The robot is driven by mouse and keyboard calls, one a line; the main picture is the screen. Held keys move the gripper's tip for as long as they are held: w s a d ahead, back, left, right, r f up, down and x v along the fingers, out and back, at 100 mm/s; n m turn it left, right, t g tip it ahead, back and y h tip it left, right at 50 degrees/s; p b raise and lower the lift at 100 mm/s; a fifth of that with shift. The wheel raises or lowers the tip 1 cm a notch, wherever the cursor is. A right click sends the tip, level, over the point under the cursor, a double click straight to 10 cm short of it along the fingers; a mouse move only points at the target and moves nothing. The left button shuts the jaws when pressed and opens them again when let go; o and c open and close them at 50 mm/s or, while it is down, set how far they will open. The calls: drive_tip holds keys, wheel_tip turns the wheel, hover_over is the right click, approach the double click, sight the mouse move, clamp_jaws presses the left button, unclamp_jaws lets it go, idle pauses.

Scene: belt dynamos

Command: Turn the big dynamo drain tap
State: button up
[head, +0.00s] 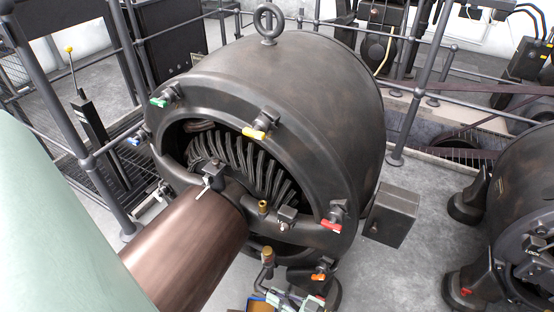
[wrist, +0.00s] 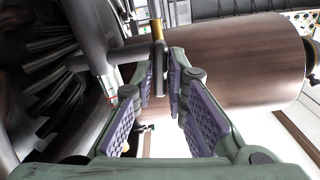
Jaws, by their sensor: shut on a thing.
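The big dynamo (head: 310,85) is a dark, round machine with its coils (head: 255,165) showing through the front opening. The drain tap (head: 267,272) is low on its front, a grey body with a brass top. In the wrist view the tap (wrist: 158,58) shows as a grey bar with a brass stem and a side pipe. My gripper (head: 287,301) is just below the tap at the bottom edge of the head view. In the wrist view my gripper (wrist: 162,82) is shut on the tap's grey bar, its purple pads either side. Their exact contact is partly hidden.
A thick brown shaft (head: 185,250) runs out of the dynamo close by. Coloured-handled fittings ring its front, including yellow (head: 254,134), green (head: 158,102) and red (head: 331,226). A grey box (head: 392,214) is at right.

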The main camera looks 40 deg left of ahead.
clamp_jaws()
drive_tip(key=shift+m, duration=0.4)
drive_tip(key=shift+w+f+m, duration=0.1)
drive_tip(key=shift+f+m, duration=0.05)
drive_tip(key=shift+m, duration=3.5)
drive_tip(key=shift+w+f+m, duration=0.1)
drive_tip(key=shift+m, duration=3.55)
drive_tip(key=o, duration=0.6)
unclamp_jaws()
